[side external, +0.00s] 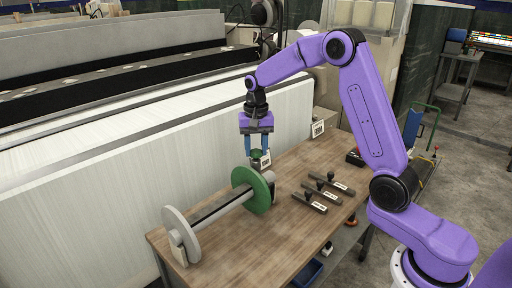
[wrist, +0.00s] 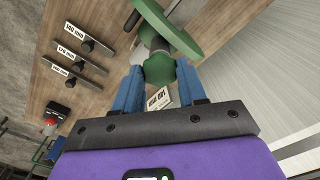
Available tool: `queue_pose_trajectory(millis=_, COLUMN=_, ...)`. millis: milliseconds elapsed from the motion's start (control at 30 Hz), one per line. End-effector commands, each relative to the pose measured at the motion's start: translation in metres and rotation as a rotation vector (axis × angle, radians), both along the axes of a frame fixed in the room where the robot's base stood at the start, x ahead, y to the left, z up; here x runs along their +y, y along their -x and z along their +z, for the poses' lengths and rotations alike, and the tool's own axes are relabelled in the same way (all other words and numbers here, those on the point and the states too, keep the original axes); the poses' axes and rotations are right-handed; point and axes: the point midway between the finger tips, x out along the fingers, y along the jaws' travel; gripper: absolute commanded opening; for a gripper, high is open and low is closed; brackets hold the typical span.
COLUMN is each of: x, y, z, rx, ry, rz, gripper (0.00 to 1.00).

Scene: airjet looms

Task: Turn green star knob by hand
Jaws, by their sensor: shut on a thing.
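The green star knob (wrist: 158,70) is between the two blue fingers of my gripper (wrist: 160,82) in the wrist view, and the fingers are shut on it. A white label (wrist: 160,97) lies beyond the knob in the wrist view, partly hidden.
Several dark bars with knobs and size labels, one of them here (side external: 328,190), lie on the wooden table (side external: 280,245) right of the spool. A loom with white cloth (side external: 100,170) runs behind the table. The front of the table is clear.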

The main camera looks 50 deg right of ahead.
Motion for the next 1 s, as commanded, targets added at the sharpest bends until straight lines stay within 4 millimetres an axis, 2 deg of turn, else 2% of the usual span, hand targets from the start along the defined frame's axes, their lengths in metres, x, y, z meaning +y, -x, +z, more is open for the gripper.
queue_pose_trajectory(millis=167, x=0.000, y=0.000, z=0.000, rx=0.000, ry=0.000, rz=0.198, gripper=0.19)
queue_pose_trajectory(millis=200, x=0.000, y=0.000, z=0.000, rx=0.000, ry=0.000, rz=0.229, gripper=0.44)
queue_pose_trajectory(millis=267, x=0.000, y=0.000, z=0.000, rx=0.000, ry=0.000, rz=0.222, gripper=0.64)
queue_pose_trajectory(millis=600, x=0.000, y=0.000, z=0.002, rx=-0.001, ry=0.001, rz=0.217, gripper=0.64)
queue_pose_trajectory(millis=1000, x=0.000, y=-0.001, z=0.035, rx=-0.002, ry=0.001, rz=0.216, gripper=0.64)
